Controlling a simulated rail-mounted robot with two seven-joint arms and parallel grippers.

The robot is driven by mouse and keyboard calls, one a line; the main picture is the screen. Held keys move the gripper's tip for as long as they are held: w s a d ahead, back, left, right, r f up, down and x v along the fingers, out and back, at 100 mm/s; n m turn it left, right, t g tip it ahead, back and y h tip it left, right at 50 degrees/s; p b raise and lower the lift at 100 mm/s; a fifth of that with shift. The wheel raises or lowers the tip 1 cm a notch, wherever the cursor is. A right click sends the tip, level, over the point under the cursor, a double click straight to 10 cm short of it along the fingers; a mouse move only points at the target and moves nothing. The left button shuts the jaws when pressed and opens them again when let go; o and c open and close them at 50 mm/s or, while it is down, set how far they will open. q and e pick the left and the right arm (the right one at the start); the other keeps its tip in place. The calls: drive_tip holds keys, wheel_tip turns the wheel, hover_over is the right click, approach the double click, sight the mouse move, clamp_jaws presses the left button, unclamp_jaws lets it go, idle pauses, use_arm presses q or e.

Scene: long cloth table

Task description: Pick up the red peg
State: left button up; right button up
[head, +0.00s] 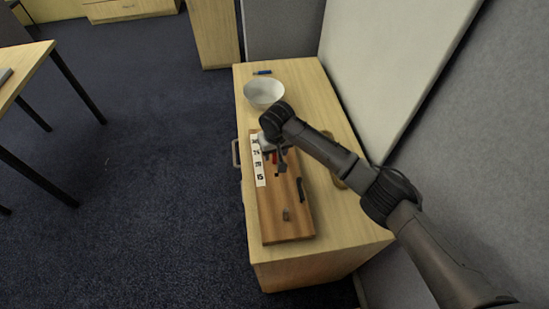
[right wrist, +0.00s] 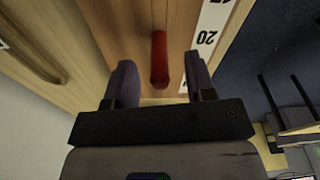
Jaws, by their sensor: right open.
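The red peg (right wrist: 160,58) shows in the right wrist view, on the wooden board (right wrist: 125,22), between the two fingertips of my right gripper (right wrist: 161,66). The gripper is open, with a gap on either side of the peg in the picture; I cannot tell how far above the peg it is. In the head view the right gripper (head: 281,166) is over the board (head: 278,222), beside a small patch of the red peg (head: 273,157), which my arm partly hides. My left gripper is not in view.
The board has a white number strip (head: 259,164), a dark slot piece (head: 302,190) and a small grey block (head: 286,214). A white bowl (head: 264,93) and a blue item (head: 262,72) are at the cabinet's far end. A grey partition (head: 480,150) stands close on the right.

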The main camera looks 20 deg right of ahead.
wheel_tip(320, 180, down, 2)
drive_tip(key=shift+w+f, duration=0.1)
drive_tip(key=shift+f, duration=0.05)
clamp_jaws()
idle(0.5)
